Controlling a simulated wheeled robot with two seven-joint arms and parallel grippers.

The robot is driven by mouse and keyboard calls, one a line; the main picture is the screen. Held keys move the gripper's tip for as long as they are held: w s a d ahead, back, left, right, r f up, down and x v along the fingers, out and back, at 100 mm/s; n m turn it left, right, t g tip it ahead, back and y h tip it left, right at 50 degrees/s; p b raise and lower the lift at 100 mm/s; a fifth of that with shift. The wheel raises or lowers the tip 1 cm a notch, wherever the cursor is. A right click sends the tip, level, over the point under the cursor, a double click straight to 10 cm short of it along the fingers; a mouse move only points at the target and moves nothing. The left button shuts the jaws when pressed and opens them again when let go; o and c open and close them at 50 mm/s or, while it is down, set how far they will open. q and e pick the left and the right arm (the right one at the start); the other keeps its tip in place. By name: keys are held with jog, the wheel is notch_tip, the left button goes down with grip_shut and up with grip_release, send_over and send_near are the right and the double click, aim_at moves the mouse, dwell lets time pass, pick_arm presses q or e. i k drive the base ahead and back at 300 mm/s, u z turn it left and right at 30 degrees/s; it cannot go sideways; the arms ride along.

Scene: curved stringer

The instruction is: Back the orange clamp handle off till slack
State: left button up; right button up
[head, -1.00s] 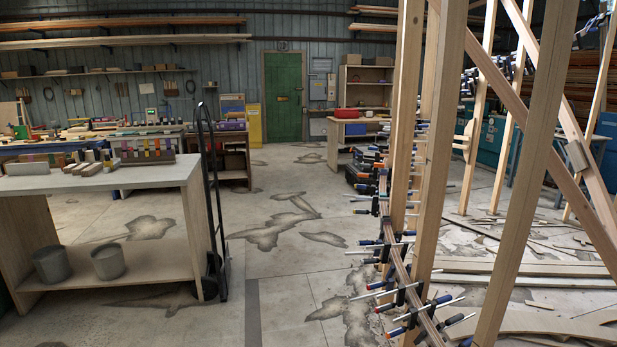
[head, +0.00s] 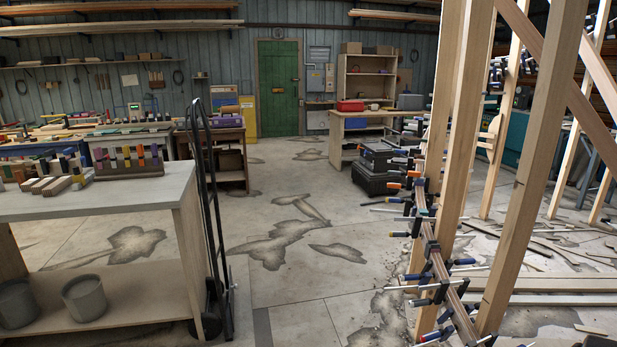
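A curved wooden stringer (head: 438,262) carries a row of bar clamps, most with blue and dark handles, along the right of the head view. An orange handle (head: 420,182) shows small among the clamps at the stringer's far end, beside a wooden post. Another small orange patch (head: 394,186) lies just left of it; I cannot tell whether both belong to one clamp. How tight the clamp is cannot be seen. Neither of my grippers is in view.
Upright posts (head: 467,130) stand around the stringer, with offcuts on the floor at right. A workbench (head: 110,200) and a black hand truck (head: 212,220) stand at left. Black cases (head: 375,180) sit behind the clamps. The concrete floor in the middle is clear.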

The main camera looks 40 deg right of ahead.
aim_at(411, 175)
jog(key=z, duration=0.25)
jog(key=i, duration=1.75)
jog(key=z, duration=1.5)
jog(key=i, duration=4.95)
jog(key=z, duration=2.15)
